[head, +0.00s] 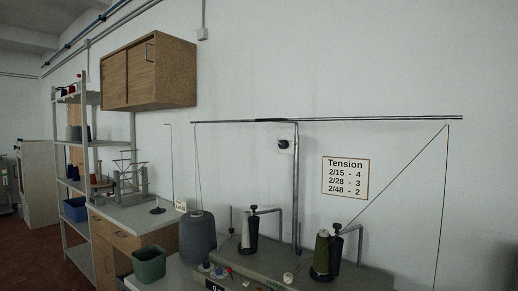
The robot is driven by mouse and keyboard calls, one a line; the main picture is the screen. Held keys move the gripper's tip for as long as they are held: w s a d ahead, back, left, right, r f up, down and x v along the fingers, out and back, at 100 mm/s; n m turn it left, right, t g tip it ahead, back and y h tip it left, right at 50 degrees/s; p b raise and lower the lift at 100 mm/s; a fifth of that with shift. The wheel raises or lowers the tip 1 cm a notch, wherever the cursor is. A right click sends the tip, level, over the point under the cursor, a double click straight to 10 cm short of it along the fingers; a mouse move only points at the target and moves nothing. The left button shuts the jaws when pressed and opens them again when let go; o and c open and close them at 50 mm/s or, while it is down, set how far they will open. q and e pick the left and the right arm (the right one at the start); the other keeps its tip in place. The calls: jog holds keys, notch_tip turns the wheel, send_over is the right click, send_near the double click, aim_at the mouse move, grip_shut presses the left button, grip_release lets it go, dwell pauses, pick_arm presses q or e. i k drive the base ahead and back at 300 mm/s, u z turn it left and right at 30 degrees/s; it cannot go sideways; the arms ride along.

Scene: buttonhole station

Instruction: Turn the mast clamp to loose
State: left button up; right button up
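A thin grey mast (296,200) rises upright from the machine and carries a long horizontal bar (380,119) across its top. A dark round knob on a pale plate (285,145) shows just left of the mast near its top. It may be the mast clamp or a fitting on the wall; I cannot tell which, nor its setting. Neither of my grippers is in view.
The grey machine top (255,264) bears a dark spool (250,232) and a green cone (322,256). A large grey cone (197,236) stands to the left. Threads hang from the bar. A tension sign (345,178) is on the wall. A wooden cabinet (150,72) hangs upper left.

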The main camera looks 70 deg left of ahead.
aim_at(283, 144)
jog(key=u, duration=0.9)
jog(key=i, duration=0.9)
jog(key=u, duration=0.9)
